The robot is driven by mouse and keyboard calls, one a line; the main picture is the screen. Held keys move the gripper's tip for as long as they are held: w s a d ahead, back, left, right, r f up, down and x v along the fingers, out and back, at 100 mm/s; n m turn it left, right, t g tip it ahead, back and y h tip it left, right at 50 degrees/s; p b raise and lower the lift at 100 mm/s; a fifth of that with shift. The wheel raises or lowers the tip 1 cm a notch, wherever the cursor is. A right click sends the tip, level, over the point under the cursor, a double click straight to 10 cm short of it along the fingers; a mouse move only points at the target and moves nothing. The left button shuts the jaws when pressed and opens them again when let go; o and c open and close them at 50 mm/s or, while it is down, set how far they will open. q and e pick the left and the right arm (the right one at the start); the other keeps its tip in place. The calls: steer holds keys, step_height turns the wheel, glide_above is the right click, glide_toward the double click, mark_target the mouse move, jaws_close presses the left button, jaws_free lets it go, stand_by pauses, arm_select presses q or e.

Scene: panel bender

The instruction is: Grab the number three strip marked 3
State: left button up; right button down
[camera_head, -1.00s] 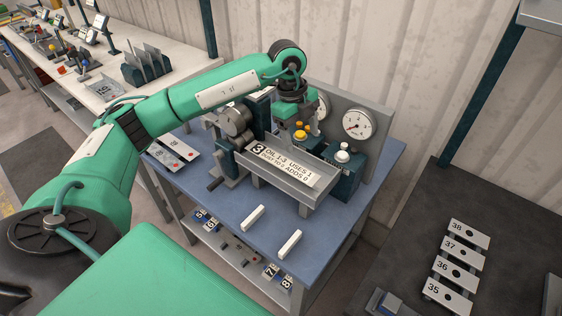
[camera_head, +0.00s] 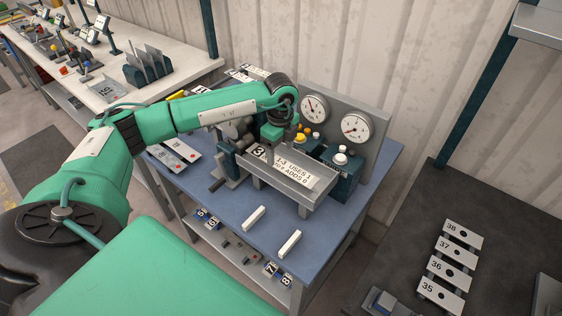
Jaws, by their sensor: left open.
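A pale strip with a black 3 (camera_head: 258,152) at its left end lies in the grey tray of the bender (camera_head: 310,197). Printed text (camera_head: 292,174) along it is partly covered by my gripper. My left gripper (camera_head: 270,156) points down over the strip's left part, close to the 3. It is open. Its fingertips are small and dark, and I cannot tell whether they touch the strip. My right gripper is not in view.
Two gauges (camera_head: 355,128) and yellow and white knobs stand behind the tray. Two white bars (camera_head: 289,244) lie on the blue table (camera_head: 222,222), whose front is otherwise mostly clear. Plates marked 35 to 38 (camera_head: 450,268) sit on a dark surface at right.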

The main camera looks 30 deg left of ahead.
mark_target(281, 164)
arm_select(q)
steer(key=f, duration=0.1)
steer(key=f+p, duration=0.2)
steer(key=shift+w, duration=0.25)
steer(key=shift+f, duration=0.55)
steer(key=c, duration=1.2)
steer(key=shift+r, duration=0.1)
